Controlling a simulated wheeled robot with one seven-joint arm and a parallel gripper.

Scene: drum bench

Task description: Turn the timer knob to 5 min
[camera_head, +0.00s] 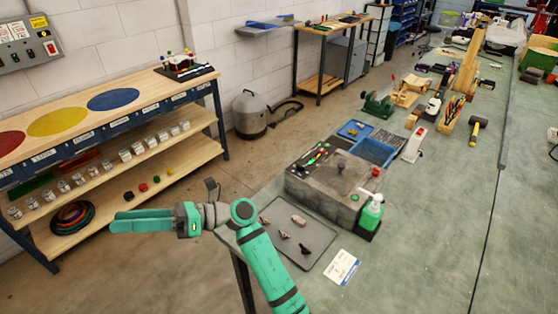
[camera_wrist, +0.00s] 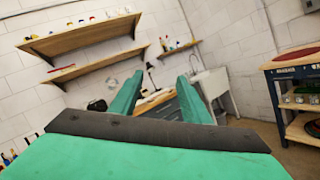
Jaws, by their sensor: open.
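I cannot make out a timer knob for certain in either view. A grey wall panel (camera_head: 28,44) at the top left of the head view carries labels, small dark round controls and a red switch. Their markings are too small to read. My gripper (camera_head: 114,220) is at the left of the head view, in front of the wooden shelf bench and well below the panel. Its green fingers point left and hold nothing. In the wrist view my gripper (camera_wrist: 160,76) shows two spread fingers with empty space between them, facing a distant wall.
A shelf bench (camera_head: 95,108) with coloured discs and jars stands along the left wall. The long green-topped table (camera_head: 420,235) on the right holds a grey box (camera_head: 325,198), a tray (camera_head: 322,236), a green bottle (camera_head: 371,212) and tools. Floor between them is partly clear.

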